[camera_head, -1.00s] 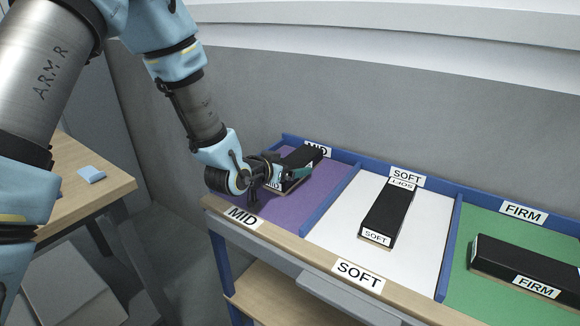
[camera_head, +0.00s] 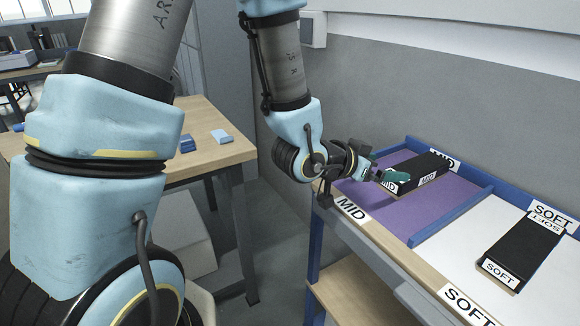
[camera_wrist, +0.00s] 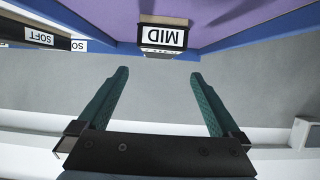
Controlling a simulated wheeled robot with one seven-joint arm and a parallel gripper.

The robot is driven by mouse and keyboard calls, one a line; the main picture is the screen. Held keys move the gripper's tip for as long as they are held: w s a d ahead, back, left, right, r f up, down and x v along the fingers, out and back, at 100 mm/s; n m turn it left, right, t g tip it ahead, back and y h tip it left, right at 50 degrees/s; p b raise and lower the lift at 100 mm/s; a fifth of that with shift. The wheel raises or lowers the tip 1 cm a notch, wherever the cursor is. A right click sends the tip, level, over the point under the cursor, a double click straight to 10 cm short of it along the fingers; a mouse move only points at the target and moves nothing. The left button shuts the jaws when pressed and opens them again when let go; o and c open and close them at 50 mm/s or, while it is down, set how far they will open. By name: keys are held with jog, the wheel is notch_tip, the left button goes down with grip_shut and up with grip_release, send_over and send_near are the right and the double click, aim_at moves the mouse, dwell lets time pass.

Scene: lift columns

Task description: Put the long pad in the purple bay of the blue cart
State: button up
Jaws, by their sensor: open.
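The long black pad (camera_head: 428,170) with white MID labels lies in the purple bay (camera_head: 440,208) of the blue cart (camera_head: 453,215), near the back rim. My gripper (camera_head: 393,177) is at the pad's left end, and its teal fingers partly cover that end in the head view. In the wrist view my gripper (camera_wrist: 157,75) is open with nothing between its fingers. A MID-labelled pad end (camera_wrist: 162,37) shows just beyond the fingertips. I cannot tell whether a finger touches the pad.
A black SOFT pad (camera_head: 519,252) lies in the white bay (camera_head: 462,248) to the right, past a blue divider. The grey wall (camera_head: 400,95) stands behind the cart. A wooden table (camera_head: 205,155) with small blue blocks is at the left, with a gap between it and the cart.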

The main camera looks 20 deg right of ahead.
jog(key=w+a+y, duration=0.1)
jog(key=w+a, duration=0.1)
jog(key=w+a+f+n+t+y, duration=0.1)
jog(key=w+a, duration=0.2)
jog(key=w+a+n+t+y, duration=0.1)
jog(key=w+a, duration=0.1)
jog(key=shift+w+a+f, duration=0.3)
jog(key=shift+a, duration=0.05)
jog(key=w+a+f+n+y, duration=0.1)
jog(key=w+a+n+y, duration=0.15)
jog(key=a, duration=0.45)
jog(key=w+a+n+y, duration=0.2)
jog(key=w+a+y, duration=0.1)
jog(key=a, duration=0.4)
jog(key=s+a+n+g+y, duration=0.2)
jog(key=s+a+n, duration=0.1)
jog(key=a, duration=0.6)
jog(key=s+a+r+n+g+y, duration=0.1)
jog(key=s+a+n, duration=0.3)
jog(key=a, duration=0.6)
jog(key=shift+r+g+y, duration=0.2)
jog(key=shift+g+y, duration=0.2)
jog(key=shift+y, duration=0.25)
